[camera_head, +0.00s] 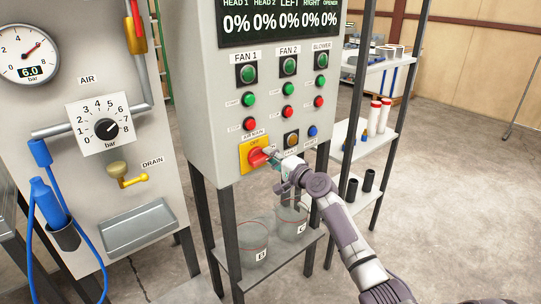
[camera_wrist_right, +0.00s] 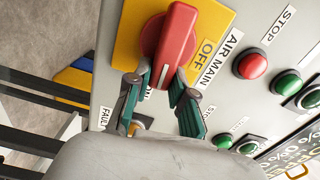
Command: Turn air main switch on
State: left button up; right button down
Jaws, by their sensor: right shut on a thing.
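The air main switch is a red rotary handle (camera_head: 259,157) on a yellow plate (camera_head: 245,149) at the lower left of the grey control panel. In the right wrist view the red handle (camera_wrist_right: 168,45) stands out from its yellow plate (camera_wrist_right: 128,40), beside the labels "OFF" and "AIR MAIN". My right gripper (camera_head: 274,160) is at the handle from the right; in the right wrist view its two fingers (camera_wrist_right: 159,92) lie on either side of the handle's near end, shut on it. A white mark shows on the handle. My left gripper is not in view.
The panel carries green and red buttons (camera_head: 249,99) above the switch and a blue button (camera_head: 313,131) to the right. Clear containers (camera_head: 253,241) stand on the shelf below. A gauge board (camera_head: 100,170) is at left. A shelf rack (camera_head: 373,145) stands behind my right arm.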

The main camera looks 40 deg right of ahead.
jog(key=shift+f+m, duration=0.25)
jog(key=shift+m, duration=0.35)
jog(key=c, duration=1)
grip_release()
jog(key=s+d, duration=0.1)
jog(key=s, duration=1.1)
